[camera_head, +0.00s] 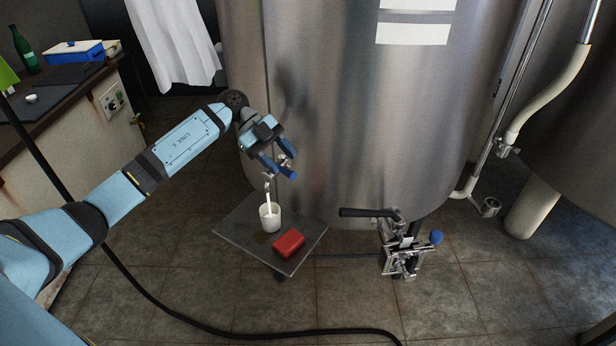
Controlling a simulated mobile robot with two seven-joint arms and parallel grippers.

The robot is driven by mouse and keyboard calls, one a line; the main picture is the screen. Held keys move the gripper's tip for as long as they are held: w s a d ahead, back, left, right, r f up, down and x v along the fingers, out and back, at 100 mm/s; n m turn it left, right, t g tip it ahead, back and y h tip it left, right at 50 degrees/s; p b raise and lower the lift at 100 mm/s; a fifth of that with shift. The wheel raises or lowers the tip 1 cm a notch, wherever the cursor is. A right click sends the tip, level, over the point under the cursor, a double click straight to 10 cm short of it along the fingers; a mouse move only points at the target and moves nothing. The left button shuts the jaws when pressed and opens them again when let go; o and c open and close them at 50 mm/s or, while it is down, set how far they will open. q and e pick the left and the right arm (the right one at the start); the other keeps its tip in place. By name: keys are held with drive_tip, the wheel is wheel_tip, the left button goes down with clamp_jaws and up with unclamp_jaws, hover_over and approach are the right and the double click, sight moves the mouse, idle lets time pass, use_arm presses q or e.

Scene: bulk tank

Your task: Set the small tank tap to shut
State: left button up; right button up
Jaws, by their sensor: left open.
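The small tank tap (268,181) sticks out of the front of the big steel tank, low down, with its spout above a white cup (270,222). A small blue piece (292,174), which looks like the tap's handle end, shows just right of it at my fingertips. My left gripper (279,164) is open and close above the tap, its fingers pointing down to the right around the handle area. The fingers partly hide the tap, so I cannot tell whether they touch it or how its handle is turned. My right gripper is not in view.
The cup and a red block (289,243) sit on a low grey stand (240,240) under the tap. A large valve assembly (402,250) with a black lever stands to the right. A black hose (200,328) crosses the tiled floor. A counter (75,100) is at left.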

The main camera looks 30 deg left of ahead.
sight(289, 171)
use_arm(q)
drive_tip(key=shift+w+a+r+y, duration=0.1)
drive_tip(key=shift+w+a+y, duration=0.25)
drive_tip(key=shift+a, duration=0.25)
drive_tip(key=shift+w+a+r+y, duration=0.1)
drive_tip(key=shift+w+a+y, duration=0.25)
drive_tip(key=shift+a, duration=0.25)
drive_tip(key=x, duration=0.7)
drive_tip(key=shift+s+d, duration=0.2)
drive_tip(key=shift+c, duration=0.3)
